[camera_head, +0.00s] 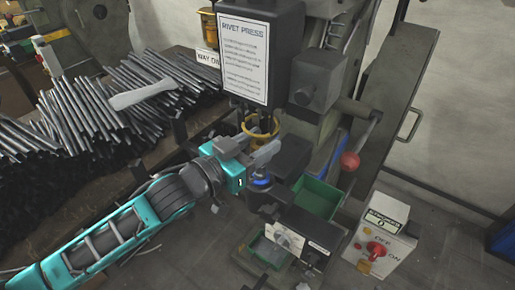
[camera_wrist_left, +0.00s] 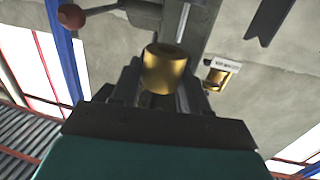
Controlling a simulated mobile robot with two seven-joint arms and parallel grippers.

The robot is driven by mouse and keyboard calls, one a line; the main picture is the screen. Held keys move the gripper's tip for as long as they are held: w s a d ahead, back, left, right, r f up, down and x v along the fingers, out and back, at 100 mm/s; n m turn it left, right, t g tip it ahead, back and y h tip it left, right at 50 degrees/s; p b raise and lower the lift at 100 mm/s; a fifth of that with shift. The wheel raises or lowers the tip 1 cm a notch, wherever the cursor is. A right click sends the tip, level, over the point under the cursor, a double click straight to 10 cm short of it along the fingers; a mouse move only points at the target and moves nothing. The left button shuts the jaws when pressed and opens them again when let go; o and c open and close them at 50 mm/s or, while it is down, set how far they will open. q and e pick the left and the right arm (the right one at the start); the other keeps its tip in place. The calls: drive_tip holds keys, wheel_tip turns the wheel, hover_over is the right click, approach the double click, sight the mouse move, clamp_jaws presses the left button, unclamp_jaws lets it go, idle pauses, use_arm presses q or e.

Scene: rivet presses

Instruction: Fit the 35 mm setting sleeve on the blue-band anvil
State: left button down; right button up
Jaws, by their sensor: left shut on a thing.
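In the left wrist view a brass-coloured sleeve (camera_wrist_left: 163,70) is between the fingers of my left gripper (camera_wrist_left: 158,92), which is shut on it. Its size marking cannot be read. In the head view my left gripper (camera_head: 265,153) reaches in from the left, under the press head and just above the anvil with a blue band (camera_head: 261,182). The sleeve cannot be told clearly there. The gripper and the anvil look close, but I cannot tell whether the sleeve touches it. My right gripper is not in view.
The rivet press (camera_head: 246,55) stands above, with a yellow ring (camera_head: 258,127) below its head. A red-knobbed lever (camera_head: 349,160), a green bin (camera_head: 317,198) and a control box (camera_head: 379,237) are to the right. Several metal rods (camera_head: 75,120) lie at left.

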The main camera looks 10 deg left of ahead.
use_arm(q)
drive_tip(key=shift+w+a+r, duration=0.1)
drive_tip(key=shift+w, duration=0.75)
drive_tip(key=shift+f+b, duration=0.7)
drive_tip(key=shift+f, duration=0.9)
drive_tip(key=shift+c, duration=2.4)
unclamp_jaws()
drive_tip(key=shift+s, duration=0.1)
drive_tip(key=shift+f, duration=0.1)
drive_tip(key=v, duration=1.3)
